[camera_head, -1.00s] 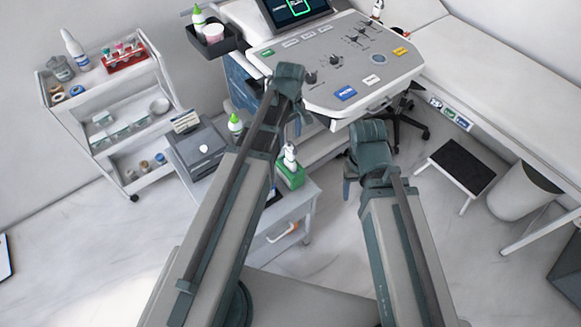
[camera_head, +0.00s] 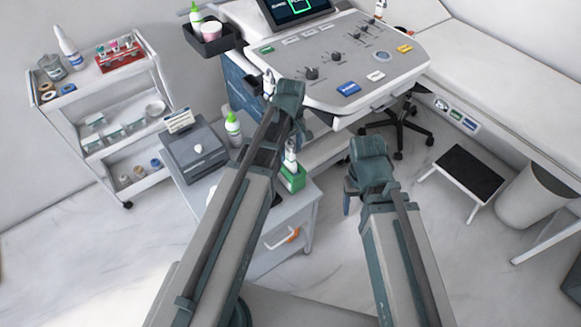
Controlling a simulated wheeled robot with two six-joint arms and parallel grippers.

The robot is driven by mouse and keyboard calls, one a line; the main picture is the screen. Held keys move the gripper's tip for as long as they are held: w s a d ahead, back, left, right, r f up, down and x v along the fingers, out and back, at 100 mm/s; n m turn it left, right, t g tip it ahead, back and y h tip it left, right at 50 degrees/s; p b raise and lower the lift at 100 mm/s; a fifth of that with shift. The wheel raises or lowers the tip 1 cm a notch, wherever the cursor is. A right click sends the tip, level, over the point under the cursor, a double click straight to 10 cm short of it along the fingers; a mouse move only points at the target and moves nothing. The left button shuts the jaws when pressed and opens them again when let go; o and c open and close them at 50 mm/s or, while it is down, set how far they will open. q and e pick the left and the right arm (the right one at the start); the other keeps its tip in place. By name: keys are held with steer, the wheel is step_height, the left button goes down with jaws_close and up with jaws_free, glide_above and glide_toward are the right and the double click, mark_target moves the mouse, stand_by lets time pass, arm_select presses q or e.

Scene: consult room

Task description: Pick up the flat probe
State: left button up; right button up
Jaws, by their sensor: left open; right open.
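The ultrasound machine (camera_head: 345,65) stands ahead with its screen and control panel. A white probe-like piece (camera_head: 268,83) shows at the panel's left side, just left of my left gripper and partly hidden. Another white piece (camera_head: 380,9) stands upright at the panel's far right corner. I cannot tell which of these is the flat probe. My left gripper (camera_head: 302,124) is open and empty in front of the panel's left edge; its wrist hides most of the fingers. My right gripper (camera_head: 348,198) is open and empty, over the floor below the panel.
A drawer cabinet (camera_head: 285,222) stands below my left arm, with a grey printer-like box (camera_head: 195,150) and green-capped bottle (camera_head: 232,130). A white shelf cart (camera_head: 75,120) is at left. The exam bed (camera_head: 500,70), step stool (camera_head: 468,172) and bin (camera_head: 530,195) are at right.

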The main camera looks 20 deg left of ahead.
arm_select(q)
steer(key=shift+f, duration=0.1)
steer(key=shift+c, duration=0.2)
jaws_close()
stand_by(0.4)
